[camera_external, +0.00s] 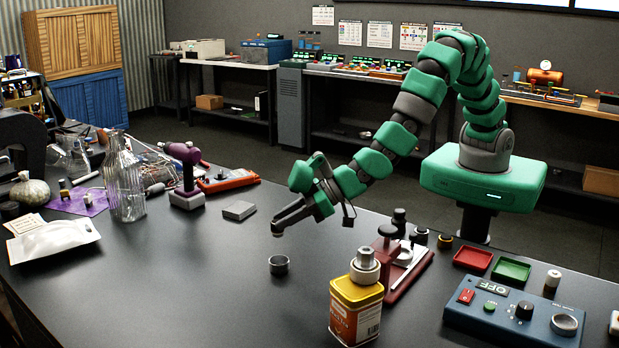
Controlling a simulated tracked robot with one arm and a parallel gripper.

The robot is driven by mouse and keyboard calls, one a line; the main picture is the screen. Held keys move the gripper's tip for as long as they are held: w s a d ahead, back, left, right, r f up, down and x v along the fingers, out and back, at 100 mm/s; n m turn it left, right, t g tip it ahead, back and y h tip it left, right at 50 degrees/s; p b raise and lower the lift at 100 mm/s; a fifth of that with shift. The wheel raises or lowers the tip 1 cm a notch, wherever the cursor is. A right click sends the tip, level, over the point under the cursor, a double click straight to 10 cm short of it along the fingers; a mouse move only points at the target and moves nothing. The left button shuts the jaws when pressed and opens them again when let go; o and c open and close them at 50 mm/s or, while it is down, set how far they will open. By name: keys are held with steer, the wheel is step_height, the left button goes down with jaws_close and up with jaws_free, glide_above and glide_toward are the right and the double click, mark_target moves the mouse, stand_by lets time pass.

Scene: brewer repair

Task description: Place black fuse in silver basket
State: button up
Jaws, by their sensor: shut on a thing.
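My gripper (279,229) reaches down-left over the black table, with its jaws shut on a small dark piece at the tip. The piece is mostly hidden by the jaws, and I take it to be the black fuse. A small round grey metal cup (279,266), which looks like the silver basket, stands open side up on the table. In the picture it is just below my gripper tip, with a gap between them. What is inside the cup is too small to tell.
A yellow tin (356,310) and a red press-like stand (390,265) stand right of the cup. A blue control box (515,312), red tray (473,260) and green tray (511,269) lie further right. A flat grey block (239,210) lies left. The table front is clear.

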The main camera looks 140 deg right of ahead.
steer(key=b, duration=0.7)
glide_toward(270, 261)
steer(key=shift+x, duration=2.6)
steer(key=o, duration=1.1)
steer(key=shift+c, duration=0.2)
step_height(270, 261, up, 7)
steer(key=p, duration=0.6)
